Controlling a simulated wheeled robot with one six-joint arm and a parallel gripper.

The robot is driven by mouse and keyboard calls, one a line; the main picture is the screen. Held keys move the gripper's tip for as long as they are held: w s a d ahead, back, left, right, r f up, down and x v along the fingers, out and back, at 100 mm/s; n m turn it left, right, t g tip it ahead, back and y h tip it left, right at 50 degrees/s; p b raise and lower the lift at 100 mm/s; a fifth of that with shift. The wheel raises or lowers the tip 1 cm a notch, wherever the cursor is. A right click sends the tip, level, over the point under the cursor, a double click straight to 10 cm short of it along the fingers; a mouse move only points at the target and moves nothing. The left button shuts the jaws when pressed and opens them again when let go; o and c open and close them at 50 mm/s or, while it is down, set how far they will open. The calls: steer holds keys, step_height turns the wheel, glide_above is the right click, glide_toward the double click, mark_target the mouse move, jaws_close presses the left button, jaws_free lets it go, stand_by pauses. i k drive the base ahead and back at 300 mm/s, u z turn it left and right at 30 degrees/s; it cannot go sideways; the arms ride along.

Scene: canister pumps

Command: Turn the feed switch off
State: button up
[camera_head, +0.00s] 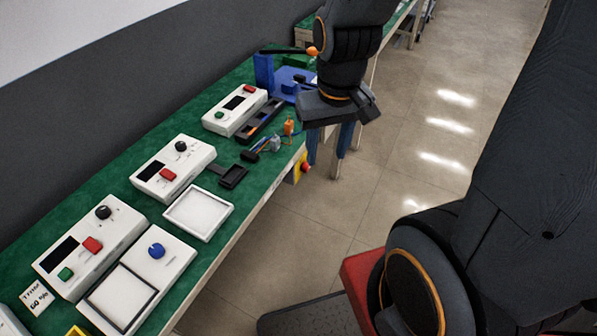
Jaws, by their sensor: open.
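Several white control boxes stand in a row on the green bench. The nearest box (113,232) has a black knob, a dark display, a red switch (93,244) and a green button. The middle box (190,155) has a black knob (181,146), a display and a red switch (168,174). The far box (232,125) has a display, a red switch (249,88) and a green button. I cannot read which of these is the feed switch. My gripper (339,114) is open over the bench's right edge, beyond and right of the boxes, apart from them; its fingers are partly hidden.
A blue stand (264,74) with an orange-tipped lever is beside my arm. A black tray (259,121), small orange and grey parts, and a red button on a yellow box (302,168) are near it. White trays (187,233) lie in front.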

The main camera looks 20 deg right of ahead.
mark_target(305, 167)
steer(key=z, duration=0.8)
steer(key=k, duration=0.5)
steer(key=z, duration=0.55)
